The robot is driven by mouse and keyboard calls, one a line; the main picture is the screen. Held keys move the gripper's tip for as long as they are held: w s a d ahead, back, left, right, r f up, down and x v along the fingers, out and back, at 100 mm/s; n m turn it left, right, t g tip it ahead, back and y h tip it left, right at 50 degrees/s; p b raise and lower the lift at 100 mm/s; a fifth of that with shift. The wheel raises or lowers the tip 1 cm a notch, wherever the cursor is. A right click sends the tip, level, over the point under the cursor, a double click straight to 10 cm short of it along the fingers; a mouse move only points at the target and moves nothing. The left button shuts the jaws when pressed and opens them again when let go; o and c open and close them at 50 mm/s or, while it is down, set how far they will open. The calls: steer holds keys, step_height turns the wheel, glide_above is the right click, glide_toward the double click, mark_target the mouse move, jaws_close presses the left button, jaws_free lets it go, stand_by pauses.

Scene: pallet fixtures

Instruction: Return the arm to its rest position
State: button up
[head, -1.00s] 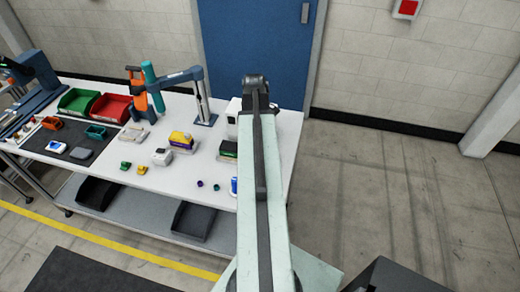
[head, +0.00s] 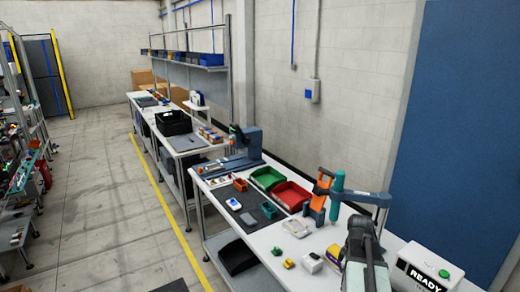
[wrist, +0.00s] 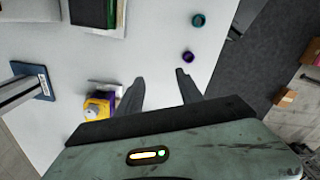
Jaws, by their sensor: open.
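My arm (head: 365,262) rises at the lower right of the head view, over the near end of the white workbench (head: 290,238). Its end is seen from behind, so the fingers are hidden there. In the wrist view my gripper (wrist: 160,82) has its two dark fingers spread apart with nothing between them. The white bench top (wrist: 150,40) lies below the fingers. A teal ring (wrist: 198,20) and a purple ring (wrist: 188,57) lie on it beyond the right finger. A yellow and purple item (wrist: 97,108) is close to the left finger in the picture.
Open floor (head: 110,210) lies to the left. The wrist view shows a post base (wrist: 42,82) at left.

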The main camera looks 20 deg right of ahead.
steer(key=w+a+f+m+b, duration=0.1)
steer(key=a+m, duration=0.3)
steer(key=a, duration=1.1)
steer(key=w+a+f+m+b, duration=0.2)
steer(key=a+m, duration=0.2)
steer(key=a, duration=1.1)
steer(key=shift+a+f, duration=0.4)
steer(key=shift+w, duration=0.1)
